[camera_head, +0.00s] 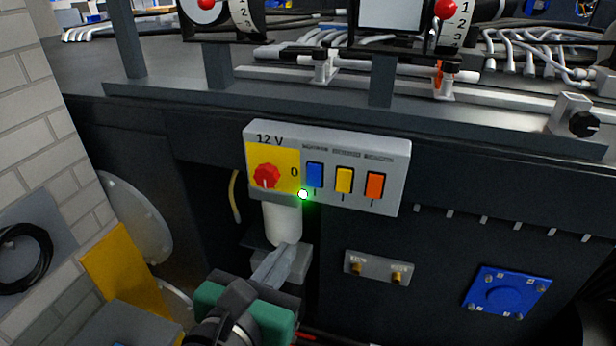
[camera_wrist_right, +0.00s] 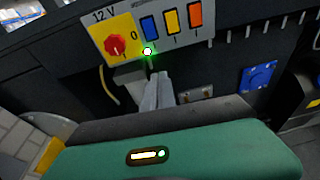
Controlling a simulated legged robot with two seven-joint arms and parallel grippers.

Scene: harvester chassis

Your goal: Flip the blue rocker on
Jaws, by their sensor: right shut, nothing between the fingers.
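The blue rocker (camera_head: 314,175) is the leftmost of three rockers on a light grey 12 V panel (camera_head: 400,152). It also shows in the right wrist view (camera_wrist_right: 150,28). A green lit spot (camera_head: 303,194) glows just below and left of it, and it shows in the wrist view too (camera_wrist_right: 148,51). I cannot tell the rocker's tilt. My right gripper (camera_head: 292,252) is shut and empty, below the panel and apart from the rocker. Its closed fingers (camera_wrist_right: 160,80) point up toward the panel in the wrist view. My left gripper is not in view.
A yellow rocker (camera_head: 344,180) and an orange rocker (camera_head: 375,186) sit right of the blue one. A red knob (camera_head: 267,176) is on the yellow plate at left. A white cylinder (camera_head: 283,222) stands below the panel. A rail (camera_head: 330,92) with cables runs above.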

